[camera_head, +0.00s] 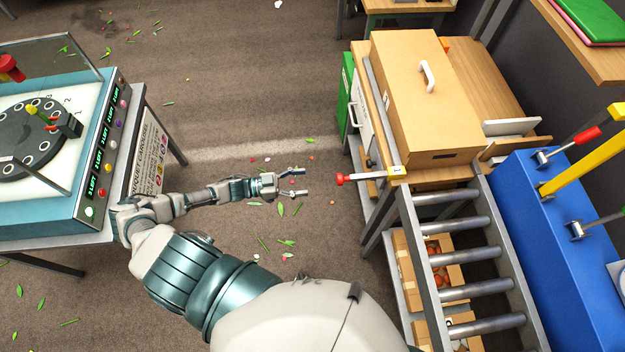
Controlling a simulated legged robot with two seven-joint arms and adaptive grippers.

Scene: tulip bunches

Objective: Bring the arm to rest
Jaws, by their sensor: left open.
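My left gripper (305,182) is at the middle of the view, above the open floor between the left machine and the right bench. Its two fingers point right and are spread apart, with nothing between them. My left arm (205,195) is bent, its elbow close to the machine's lower right corner. A red-tipped lever (342,179) at the bench edge is to the right of the fingertips, apart from them. My right gripper is not in view.
The bouquet carousel machine (50,150) stands on a table at left. At right are a bench with a large cardboard box (425,95), a roller conveyor (470,250) and a blue machine (560,250). Cardboard boxes (410,270) sit beneath. The carpet (240,90) has scattered leaves and petals.

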